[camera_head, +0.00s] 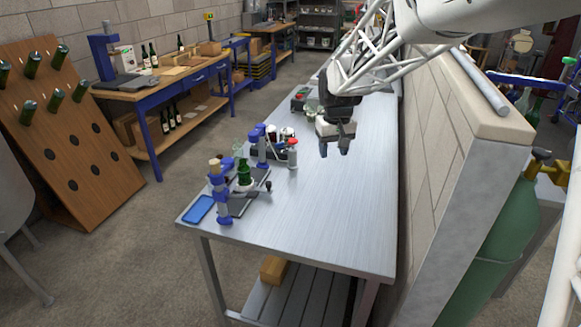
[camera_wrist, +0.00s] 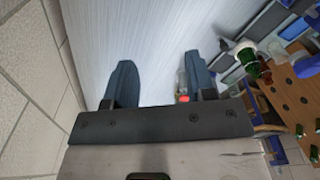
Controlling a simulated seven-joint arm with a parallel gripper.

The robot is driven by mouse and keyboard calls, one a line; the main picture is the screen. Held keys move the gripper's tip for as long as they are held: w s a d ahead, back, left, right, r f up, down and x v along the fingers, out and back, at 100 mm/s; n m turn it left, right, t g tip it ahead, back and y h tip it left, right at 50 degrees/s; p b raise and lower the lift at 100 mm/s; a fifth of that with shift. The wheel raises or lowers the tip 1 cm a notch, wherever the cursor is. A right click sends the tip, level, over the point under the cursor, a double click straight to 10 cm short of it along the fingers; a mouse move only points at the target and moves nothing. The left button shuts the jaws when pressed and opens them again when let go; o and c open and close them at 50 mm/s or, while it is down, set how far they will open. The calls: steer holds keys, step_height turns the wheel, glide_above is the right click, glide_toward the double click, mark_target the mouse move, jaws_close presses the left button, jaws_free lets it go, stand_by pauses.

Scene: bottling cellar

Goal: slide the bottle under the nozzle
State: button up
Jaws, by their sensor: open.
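A pale bottle with a red cap (camera_head: 292,154) stands upright on the metal table, left of my gripper. It also shows in the wrist view (camera_wrist: 182,84), beside the right finger and beyond it. A dark green bottle (camera_head: 244,173) stands with a white ring around its base between two blue-and-grey column fixtures, the near one (camera_head: 223,198) and the far one (camera_head: 262,150). The nozzle is too small to make out clearly among these fixtures. My gripper (camera_head: 335,149) is open and empty above the table, fingers pointing down, apart from the bottles. Its fingers show in the wrist view (camera_wrist: 157,85).
The metal table (camera_head: 325,215) is clear in its middle and front. A blue tray (camera_head: 199,209) lies at its left front corner. Small dark and red items (camera_head: 285,133) stand behind the red-capped bottle. A block wall (camera_head: 440,130) runs along the table's right side.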

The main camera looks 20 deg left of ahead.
steer(key=w+a+f+n, duration=0.1)
steer(key=w+a+f, duration=0.15)
steer(key=a, duration=0.25)
steer(key=w+a+f, duration=0.2)
steer(key=a+f, duration=0.1)
steer(key=a, duration=0.3)
steer(key=n, duration=0.2)
glide_above(268, 182)
steer(key=shift+g, duration=0.4)
step_height(268, 182, down, 9)
steer(key=shift+d, duration=0.1)
steer(key=shift+f, duration=0.1)
steer(key=shift+f, duration=3.8)
jaws_close()
